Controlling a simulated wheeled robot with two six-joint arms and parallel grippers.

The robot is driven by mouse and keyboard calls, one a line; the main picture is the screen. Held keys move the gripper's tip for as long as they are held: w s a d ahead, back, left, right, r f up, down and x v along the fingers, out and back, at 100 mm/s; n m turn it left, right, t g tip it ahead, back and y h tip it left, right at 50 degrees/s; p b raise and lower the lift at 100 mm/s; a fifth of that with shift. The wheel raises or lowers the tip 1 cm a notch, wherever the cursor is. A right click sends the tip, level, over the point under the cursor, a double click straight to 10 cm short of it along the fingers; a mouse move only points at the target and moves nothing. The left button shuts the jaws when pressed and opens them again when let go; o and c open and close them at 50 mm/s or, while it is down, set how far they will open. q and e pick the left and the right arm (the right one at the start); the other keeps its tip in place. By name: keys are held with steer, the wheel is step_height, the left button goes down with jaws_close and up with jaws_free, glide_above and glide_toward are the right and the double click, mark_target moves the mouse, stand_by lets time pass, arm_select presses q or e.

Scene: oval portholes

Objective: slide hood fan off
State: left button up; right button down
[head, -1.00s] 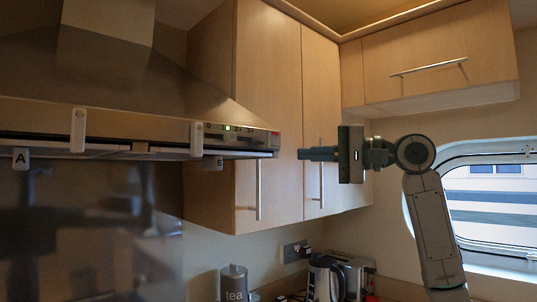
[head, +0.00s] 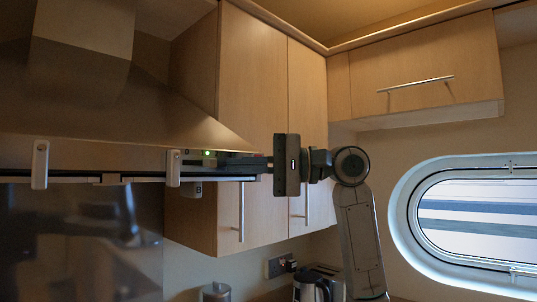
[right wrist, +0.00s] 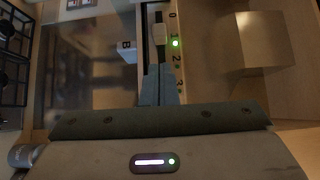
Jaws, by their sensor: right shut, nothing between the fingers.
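The range hood (head: 110,155) is at the left in the head view, its front control strip facing my right arm. In the right wrist view a pale slider knob (right wrist: 160,32) sits in a dark slot beside a scale of 0, 1, 2, 3. It is near the 1, where a green light (right wrist: 175,43) is lit. My right gripper (right wrist: 158,68) is shut and empty, its fingertips in line with the slot just below the knob, on the 2–3 side. My left gripper is not in view.
Wooden cabinets (head: 265,110) stand behind my gripper. A kettle (head: 315,285) is below, and an oval porthole (head: 470,220) is at the right.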

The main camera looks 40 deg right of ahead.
mark_target(210, 163)
steer(key=shift+s+a+p, duration=0.25)
steer(key=shift+a+p, duration=0.05)
steer(key=shift+a, duration=0.8)
